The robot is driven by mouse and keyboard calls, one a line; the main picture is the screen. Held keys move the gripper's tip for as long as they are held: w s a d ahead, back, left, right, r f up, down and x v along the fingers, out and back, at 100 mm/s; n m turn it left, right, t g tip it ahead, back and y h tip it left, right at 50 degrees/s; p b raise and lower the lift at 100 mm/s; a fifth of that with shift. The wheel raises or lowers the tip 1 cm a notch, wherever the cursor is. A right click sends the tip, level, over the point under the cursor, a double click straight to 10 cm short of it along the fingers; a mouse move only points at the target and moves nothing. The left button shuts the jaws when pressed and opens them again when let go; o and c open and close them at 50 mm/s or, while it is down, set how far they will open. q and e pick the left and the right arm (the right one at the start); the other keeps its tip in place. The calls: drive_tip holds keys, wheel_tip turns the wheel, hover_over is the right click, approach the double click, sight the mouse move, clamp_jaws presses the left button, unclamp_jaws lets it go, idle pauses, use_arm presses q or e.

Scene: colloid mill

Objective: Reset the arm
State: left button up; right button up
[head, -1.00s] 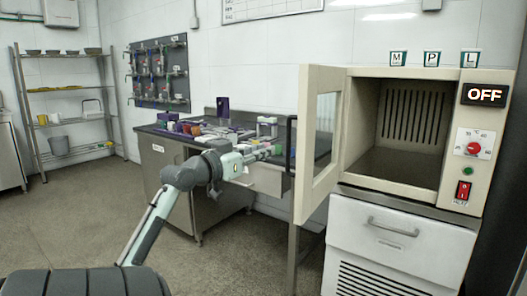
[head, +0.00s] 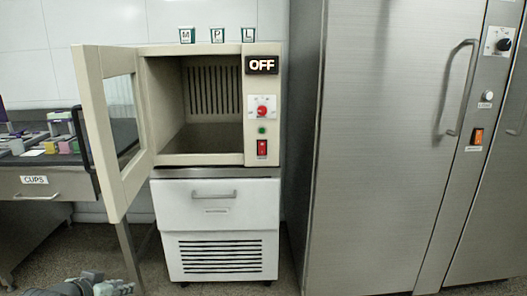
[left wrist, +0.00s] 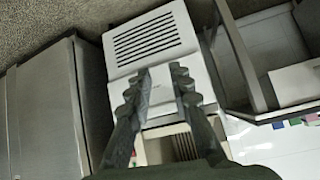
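My left gripper (head: 105,288) shows only partly at the bottom left edge of the head view, low in front of the bench and the open cabinet. In the left wrist view its two dark fingers (left wrist: 160,88) stand apart with a gap between them and nothing held. They point toward the white vented drawer unit (left wrist: 150,38), apart from it as far as I can tell. My right gripper is in neither view.
The beige cabinet (head: 263,88) reads OFF, and its glass door (head: 94,130) swings open to the left. Its white drawer unit (head: 218,207) stands below. A tall steel cabinet (head: 385,150) fills the right. A bench drawer labelled CUPS (head: 60,185) is at left.

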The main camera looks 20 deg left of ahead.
use_arm(q)
drive_tip(key=s+d+f+m+g, duration=0.1)
drive_tip(key=s+d+f+g, duration=0.1)
drive_tip(key=s+d+f, duration=0.2)
drive_tip(key=s+d+f+m+g, duration=0.1)
drive_tip(key=s+d+f, duration=0.3)
drive_tip(key=d+f, duration=0.6)
drive_tip(key=s+d+f+m+g+h, duration=0.1)
drive_tip(key=s+d+f+g, duration=0.2)
drive_tip(key=s+d+f, duration=0.2)
drive_tip(key=d+f, duration=0.2)
drive_tip(key=d, duration=0.2)
drive_tip(key=shift+m, duration=0.3)
drive_tip(key=shift+f, duration=0.1)
